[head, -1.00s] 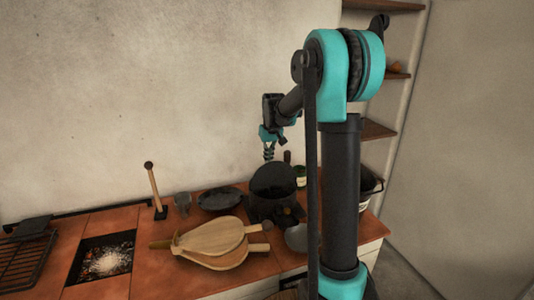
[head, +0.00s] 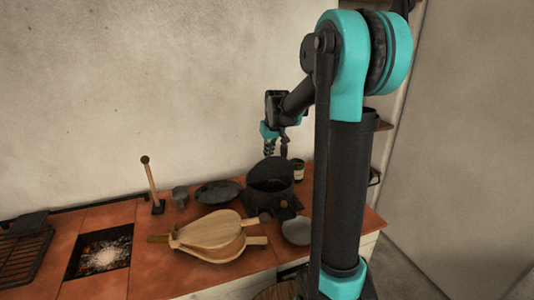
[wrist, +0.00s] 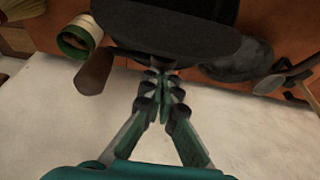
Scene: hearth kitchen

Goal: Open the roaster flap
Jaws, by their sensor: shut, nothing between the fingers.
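The roaster (head: 270,202) is a dark round drum on the brick-red counter, right of the bellows. Its dark flap (head: 270,171) appears raised and tilted at the back of the drum, with a dark opening in front of it. In the wrist view a broad dark round shape, apparently the flap (wrist: 170,40), fills the top centre. My gripper (head: 269,152) is above and behind the flap, fingers pointing down. In the wrist view my gripper (wrist: 160,76) is shut and empty, its tips close to the dark edge. Whether they touch it I cannot tell.
A green-and-white jar (head: 299,170) stands behind right of the roaster. Wooden bellows (head: 215,235), a dark pan (head: 218,191), a small cup (head: 180,196) and an upright wooden handle (head: 151,180) are to the left. A grey bowl (head: 297,232) is in front right. The wall is close behind.

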